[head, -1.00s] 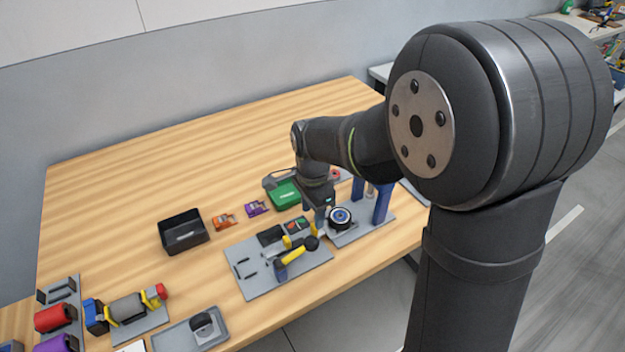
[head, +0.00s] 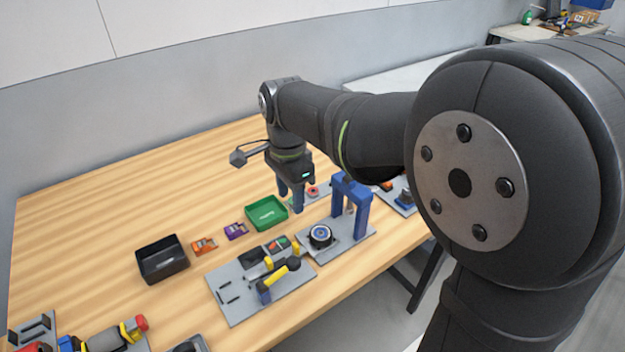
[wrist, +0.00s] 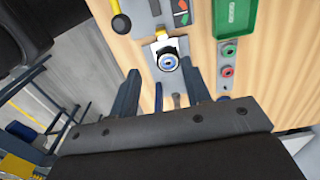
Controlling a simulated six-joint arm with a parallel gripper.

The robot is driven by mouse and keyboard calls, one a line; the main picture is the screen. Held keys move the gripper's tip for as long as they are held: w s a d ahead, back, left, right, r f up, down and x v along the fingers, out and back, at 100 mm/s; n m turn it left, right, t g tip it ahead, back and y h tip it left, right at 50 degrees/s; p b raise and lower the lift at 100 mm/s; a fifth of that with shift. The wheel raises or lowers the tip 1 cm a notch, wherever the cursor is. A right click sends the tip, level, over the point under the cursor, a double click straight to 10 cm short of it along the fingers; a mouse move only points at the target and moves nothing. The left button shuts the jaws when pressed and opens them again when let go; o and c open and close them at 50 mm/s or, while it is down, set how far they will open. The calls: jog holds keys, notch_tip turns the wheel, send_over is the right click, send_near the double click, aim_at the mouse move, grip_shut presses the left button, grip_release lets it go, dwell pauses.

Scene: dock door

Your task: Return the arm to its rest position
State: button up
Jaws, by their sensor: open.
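My gripper (head: 291,198) hangs from my arm above the back part of the wooden table in the head view, fingers pointing down. It is open, and nothing shows between its fingers. In the head view it is behind the grey plate that carries a round dial (head: 321,235) and a blue arch (head: 351,190). The wrist view shows the two fingers apart at either side of the round dial (wrist: 168,62), with no contact visible. My arm's large joint hides the right side of the head view.
A green tray (head: 267,212) is close to my gripper. A black bin (head: 161,262), an orange item (head: 204,246), a purple item (head: 236,231) and a grey fixture plate (head: 231,301) with a yellow-handled tool are on the table. The table's back left is clear.

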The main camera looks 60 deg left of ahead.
aim_at(295, 245)
jog(key=shift+f, duration=0.1)
notch_tip(295, 245, down, 17)
jog(key=shift+w+f, duration=0.1)
jog(key=shift+f, duration=0.1)
jog(key=shift+w, duration=0.1)
dwell(0.5)
jog(key=shift+r, duration=0.1)
